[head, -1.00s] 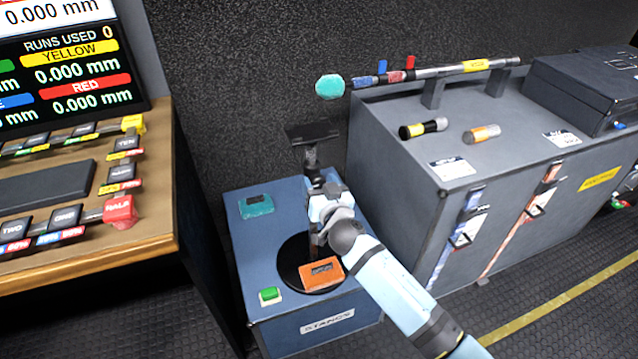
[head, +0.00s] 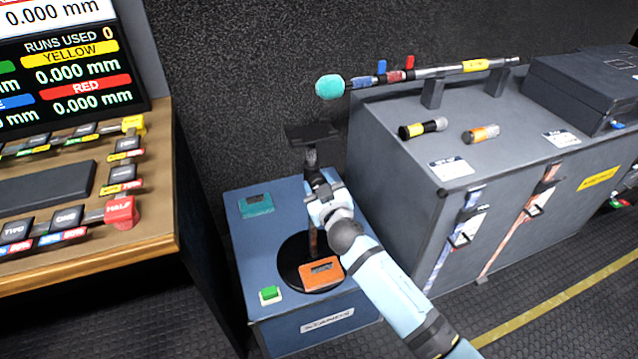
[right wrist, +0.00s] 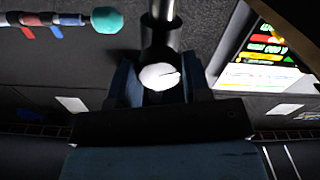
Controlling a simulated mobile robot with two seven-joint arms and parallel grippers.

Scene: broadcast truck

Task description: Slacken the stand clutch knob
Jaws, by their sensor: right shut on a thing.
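The stand is an upright post with a flat black head plate (head: 312,134) and a round black base (head: 289,272). It stands on a blue box (head: 262,310) labelled STANDS. My right gripper (head: 318,192) is at the middle of the post, reached from the right. In the right wrist view, a pale round knob end (right wrist: 160,76) sits between the dark fingers, which are shut on it. The dark post shows just behind it. The gripper hides most of the knob in the head view. My left gripper is not in view.
A wooden console (head: 160,190) is on the left.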

